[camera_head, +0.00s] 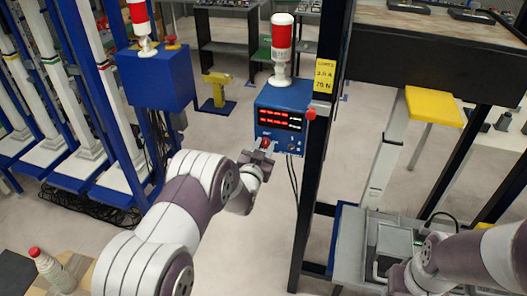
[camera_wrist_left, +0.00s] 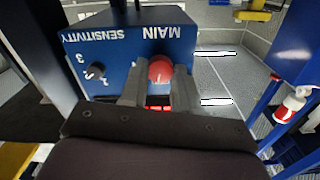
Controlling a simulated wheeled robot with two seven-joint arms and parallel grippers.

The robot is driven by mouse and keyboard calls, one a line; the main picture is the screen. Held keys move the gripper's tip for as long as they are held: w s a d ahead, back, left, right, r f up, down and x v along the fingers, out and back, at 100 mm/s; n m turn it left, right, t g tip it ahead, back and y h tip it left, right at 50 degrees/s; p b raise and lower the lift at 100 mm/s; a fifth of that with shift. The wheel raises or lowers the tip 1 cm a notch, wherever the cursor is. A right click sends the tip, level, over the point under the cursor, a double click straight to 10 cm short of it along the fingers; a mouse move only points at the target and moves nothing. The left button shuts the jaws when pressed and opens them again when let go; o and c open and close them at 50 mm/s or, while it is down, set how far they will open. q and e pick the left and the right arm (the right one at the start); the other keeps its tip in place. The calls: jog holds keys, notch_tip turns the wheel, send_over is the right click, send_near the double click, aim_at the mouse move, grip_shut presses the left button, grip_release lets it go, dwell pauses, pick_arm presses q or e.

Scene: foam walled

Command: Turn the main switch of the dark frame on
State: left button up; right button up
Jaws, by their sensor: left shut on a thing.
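The blue control box (camera_head: 283,112) is mounted on the dark frame (camera_head: 318,160), with two lit red displays on its face. Its red MAIN switch (camera_wrist_left: 161,69) is a round knob, seen in the left wrist view under the upside-down word MAIN. My left gripper (camera_head: 258,158) is at the lower left of the box face. In the left wrist view its two fingers (camera_wrist_left: 160,82) are on either side of the red knob, shut on it, and cover part of it.
A black SENSITIVITY dial (camera_wrist_left: 96,71) is beside the MAIN switch. A red-and-white signal lamp (camera_head: 282,48) stands on the box. Another blue box (camera_head: 155,78) is on a blue frame at left. A yellow stand (camera_head: 217,92) is behind. The floor between is clear.

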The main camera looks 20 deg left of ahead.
pick_arm(q)
jog(key=m+b, duration=0.1)
jog(key=m, duration=0.1)
jog(key=m+b, duration=0.2)
jog(key=shift+f+m, duration=0.3)
jog(key=shift+f, duration=0.05)
jog(key=m+b, duration=0.3)
jog(key=shift+m, duration=0.4)
jog(key=m+b, duration=0.3)
jog(key=m, duration=0.1)
jog(key=shift+r+m+b, duration=0.1)
jog(key=shift+m+b, duration=1.1)
jog(key=shift+m, duration=0.3)
jog(key=shift+r, duration=0.1)
jog(key=o, duration=1.1)
jog(key=shift+c, duration=0.2)
jog(key=shift+s, duration=0.15)
